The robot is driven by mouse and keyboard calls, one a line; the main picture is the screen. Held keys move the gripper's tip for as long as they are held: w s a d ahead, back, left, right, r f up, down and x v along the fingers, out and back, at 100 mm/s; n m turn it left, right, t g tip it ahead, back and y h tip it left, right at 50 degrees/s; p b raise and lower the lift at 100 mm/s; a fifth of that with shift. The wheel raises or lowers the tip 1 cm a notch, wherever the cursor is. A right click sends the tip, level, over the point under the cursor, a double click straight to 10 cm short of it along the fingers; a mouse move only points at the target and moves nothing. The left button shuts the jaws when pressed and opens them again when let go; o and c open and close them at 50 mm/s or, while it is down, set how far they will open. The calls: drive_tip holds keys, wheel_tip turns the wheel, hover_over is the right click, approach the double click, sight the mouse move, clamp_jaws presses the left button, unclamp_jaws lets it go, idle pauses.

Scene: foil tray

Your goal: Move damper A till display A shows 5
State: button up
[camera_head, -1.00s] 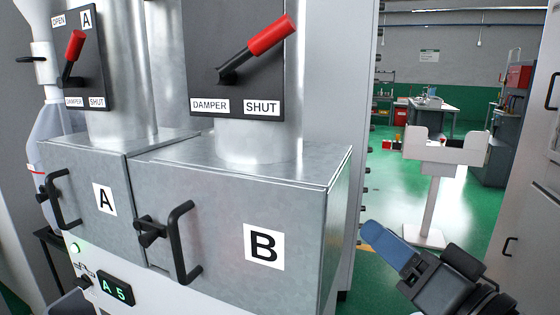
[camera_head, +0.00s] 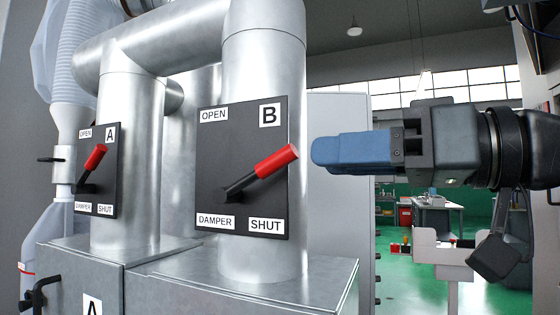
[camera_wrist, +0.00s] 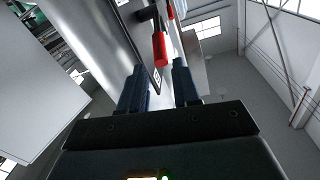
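Damper A (camera_head: 97,170) is a dark plate on the left duct, with OPEN at the top and SHUT at the bottom right. Its red-handled lever (camera_head: 96,157) tilts up and right, between those labels. Display A is out of view now. My gripper (camera_head: 316,152) points left in the head view, just right of damper B's red lever (camera_head: 278,160), and looks empty. In the wrist view its two blue fingers (camera_wrist: 158,80) are apart, with a red lever handle (camera_wrist: 160,48) beyond the gap. Whether they touch anything is unclear.
Damper B's plate (camera_head: 240,205) stands between my gripper and damper A. Metal boxes (camera_head: 215,270) sit below the ducts. A white stand (camera_head: 440,255) and a workbench (camera_head: 436,208) are behind on the right, over open green floor.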

sight(296, 159)
drive_tip(key=shift+p+x, duration=0.55)
drive_tip(key=shift+x, duration=3.3)
drive_tip(key=shift+w+f, duration=0.1)
clamp_jaws()
